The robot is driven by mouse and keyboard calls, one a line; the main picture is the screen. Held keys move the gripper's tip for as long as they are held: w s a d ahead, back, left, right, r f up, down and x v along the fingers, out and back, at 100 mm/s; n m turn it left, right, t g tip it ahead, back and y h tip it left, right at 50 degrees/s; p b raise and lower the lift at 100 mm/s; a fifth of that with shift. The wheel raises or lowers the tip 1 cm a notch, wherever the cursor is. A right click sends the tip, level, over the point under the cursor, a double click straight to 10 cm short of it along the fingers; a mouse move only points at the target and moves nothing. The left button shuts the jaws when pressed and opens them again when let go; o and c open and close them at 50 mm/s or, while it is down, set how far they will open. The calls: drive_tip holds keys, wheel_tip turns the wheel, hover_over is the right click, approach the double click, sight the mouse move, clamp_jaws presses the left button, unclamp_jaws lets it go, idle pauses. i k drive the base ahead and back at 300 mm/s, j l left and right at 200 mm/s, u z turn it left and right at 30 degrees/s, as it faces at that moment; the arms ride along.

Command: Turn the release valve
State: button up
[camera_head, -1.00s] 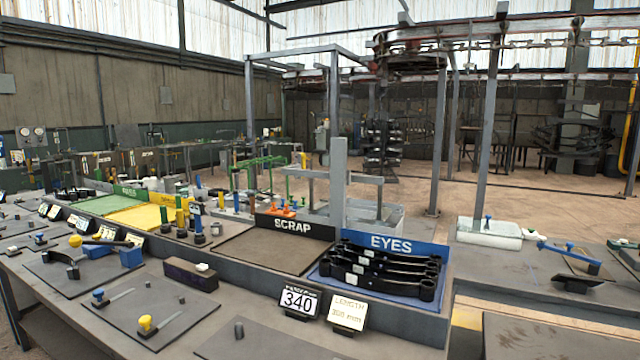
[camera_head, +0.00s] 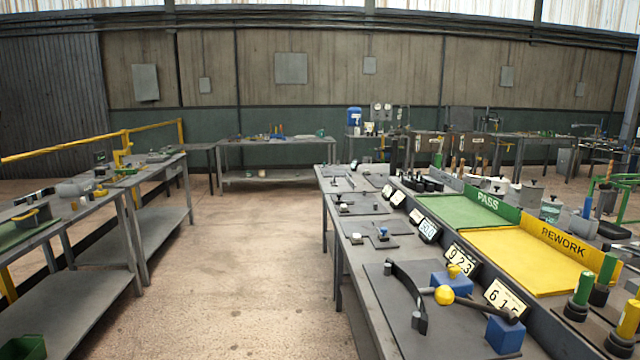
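I cannot single out a release valve for certain in this view. On the near right workbench (camera_head: 362,262), a fixture holds a curved black bar (camera_head: 405,290), a yellow ball-shaped knob (camera_head: 444,295) and blue blocks (camera_head: 505,335). A small blue-topped piece (camera_head: 383,233) sits on a dark plate farther along the same bench. Two round gauges (camera_head: 381,112) show at the far wall, too small to make out any valve there. My gripper is not in view.
A green PASS tray (camera_head: 455,210) and a yellow REWORK tray (camera_head: 520,262) lie on the right bench. Grey benches (camera_head: 160,240) with a yellow rail (camera_head: 60,148) stand at left. A far bench (camera_head: 275,141) stands at the back. The floor aisle (camera_head: 240,270) between them is clear.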

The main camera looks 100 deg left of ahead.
sight(454, 269)
drive_tip(key=j+u, duration=0.3)
drive_tip(key=j, duration=0.2)
drive_tip(key=j+u, duration=0.25)
drive_tip(key=j, duration=0.3)
drive_tip(key=j+u, duration=0.3)
drive_tip(key=j, duration=0.25)
drive_tip(key=j+u, duration=0.3)
drive_tip(key=j, duration=0.25)
drive_tip(key=i+j+u, duration=0.3)
drive_tip(key=j, duration=0.15)
drive_tip(key=k, duration=0.1)
